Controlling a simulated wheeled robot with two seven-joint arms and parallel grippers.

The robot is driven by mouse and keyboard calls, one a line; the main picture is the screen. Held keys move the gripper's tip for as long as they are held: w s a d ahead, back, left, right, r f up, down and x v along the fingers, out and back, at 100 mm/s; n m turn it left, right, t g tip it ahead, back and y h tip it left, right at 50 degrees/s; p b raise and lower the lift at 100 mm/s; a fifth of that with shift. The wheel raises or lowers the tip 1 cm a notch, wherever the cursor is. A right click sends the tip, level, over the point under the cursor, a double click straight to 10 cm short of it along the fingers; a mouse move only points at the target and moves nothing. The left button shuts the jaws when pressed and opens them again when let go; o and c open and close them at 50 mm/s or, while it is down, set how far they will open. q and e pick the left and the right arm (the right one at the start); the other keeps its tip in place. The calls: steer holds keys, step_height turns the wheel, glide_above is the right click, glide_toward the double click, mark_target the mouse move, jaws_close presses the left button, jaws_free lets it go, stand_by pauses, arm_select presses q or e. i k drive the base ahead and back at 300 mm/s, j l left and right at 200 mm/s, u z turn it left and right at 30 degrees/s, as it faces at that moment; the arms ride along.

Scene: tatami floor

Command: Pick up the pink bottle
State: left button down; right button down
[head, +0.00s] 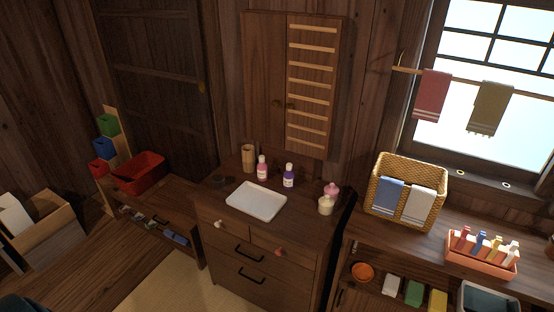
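The pink bottle (262,170) stands upright on the top of the dark wooden cabinet (300,225), behind a white tray (257,202). It has a light label and a pale cap. A purple bottle (289,177) stands a little to its right, apart from it. A wooden cup (248,157) stands just behind it to the left. Neither of my grippers is in view.
A pink jar (331,192) and a cream jar (326,206) stand at the cabinet's right. A wicker basket (432,172) with towels and an orange caddy (480,264) of bottles sit on the right counter. A red bin (140,180) is on the left.

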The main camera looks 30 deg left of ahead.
mark_target(262, 166)
steer(key=i+l+u, duration=0.1)
steer(key=i+u, duration=0.2)
steer(key=i, duration=0.2)
steer(key=i+l+u, duration=0.3)
steer(key=i, duration=0.2)
steer(key=i+j, duration=0.05)
